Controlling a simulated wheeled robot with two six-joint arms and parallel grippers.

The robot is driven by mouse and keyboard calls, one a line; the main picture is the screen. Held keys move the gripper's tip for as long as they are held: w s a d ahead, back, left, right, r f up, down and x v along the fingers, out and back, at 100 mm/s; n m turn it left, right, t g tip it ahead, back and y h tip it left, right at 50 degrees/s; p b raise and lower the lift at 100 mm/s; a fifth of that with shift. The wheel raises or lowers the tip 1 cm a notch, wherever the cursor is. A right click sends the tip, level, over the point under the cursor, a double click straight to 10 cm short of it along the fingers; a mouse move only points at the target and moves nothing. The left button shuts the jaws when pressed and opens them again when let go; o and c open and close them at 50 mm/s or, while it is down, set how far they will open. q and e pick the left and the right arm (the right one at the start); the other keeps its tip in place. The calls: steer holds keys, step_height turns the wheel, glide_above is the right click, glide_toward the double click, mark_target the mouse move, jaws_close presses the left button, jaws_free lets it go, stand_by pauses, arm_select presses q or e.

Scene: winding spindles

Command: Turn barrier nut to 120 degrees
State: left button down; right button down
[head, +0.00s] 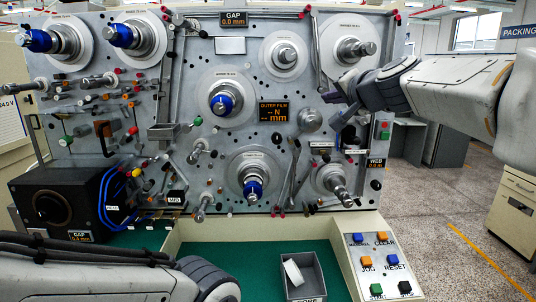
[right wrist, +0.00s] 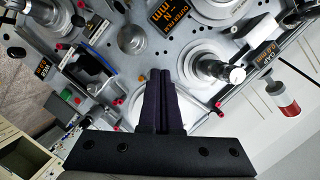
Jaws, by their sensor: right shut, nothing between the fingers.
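Several spindles with silver nuts stand out from round plates on the grey panel (head: 240,135). Their small labels are too small to read, so I cannot tell which carries the barrier nut. The upper right spindle (head: 356,48) has a bare silver nut and is close above my right gripper (head: 334,97). My right gripper's dark fingers (right wrist: 160,98) are together and empty in the right wrist view, with a pale round plate (right wrist: 187,113) behind them. Another silver spindle (right wrist: 215,68) is beside the fingers, apart from them. My left arm is at the lower left; its gripper is out of view.
Blue-knobbed spindles (head: 224,103) are on the panel's left and middle. A grey bin (head: 303,276) is on the green surface below. A button console (head: 381,262) is at the lower right. Rods and small pegs crowd the panel.

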steer(key=w+d+r+m+t+h, duration=0.2)
steer(key=d+r+m+t+h, duration=0.15)
steer(key=d+r, duration=0.5)
steer(key=w+p, duration=0.2)
steer(key=w, duration=0.5)
steer(key=shift+d+g+p, duration=0.3)
steer(key=shift+g+p, duration=0.05)
steer(key=shift+d+r, duration=0.2)
steer(key=shift+r, duration=0.1)
steer(key=shift+a+r+p, duration=0.15)
steer(key=shift+r+p, duration=0.05)
steer(key=shift+p, duration=0.1)
steer(key=shift+a+r+p, duration=0.35)
steer(key=shift+r+p, duration=0.1)
steer(key=shift+r, duration=0.45)
